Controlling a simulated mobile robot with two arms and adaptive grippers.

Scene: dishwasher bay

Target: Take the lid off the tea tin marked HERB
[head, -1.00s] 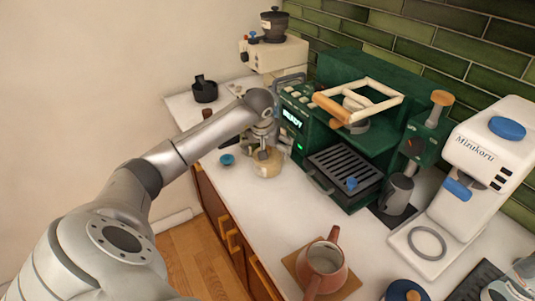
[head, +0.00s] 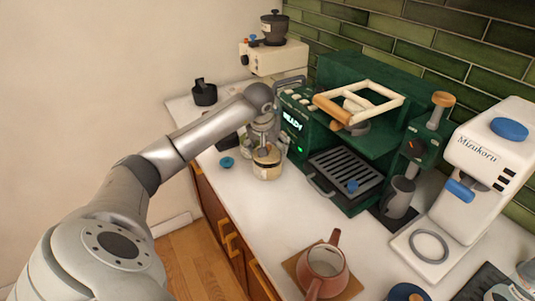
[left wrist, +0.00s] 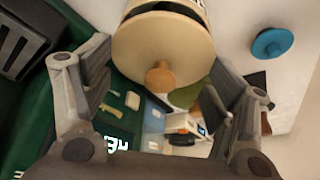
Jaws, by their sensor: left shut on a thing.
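A cream tin (head: 267,173) stands on the white counter in front of the green coffee machine. Its round cream lid (left wrist: 140,45) with a wooden knob faces the camera in the left wrist view. My left gripper (head: 265,140) is over the tin, pointing down. In the left wrist view its two fingers (left wrist: 160,85) are on either side of the lid, shut on it. A narrow strip of the tin's label shows behind the lid; I cannot read its marking. Whether the lid has come off the tin is unclear. Part of my right gripper (head: 515,287) shows at the lower right corner.
A teal lid (head: 226,162) lies left of the tin. The green coffee machine (head: 340,197) stands close on the right. A pinkish pitcher (head: 325,270) is on a wooden board at the front. The counter between the tin and pitcher is clear.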

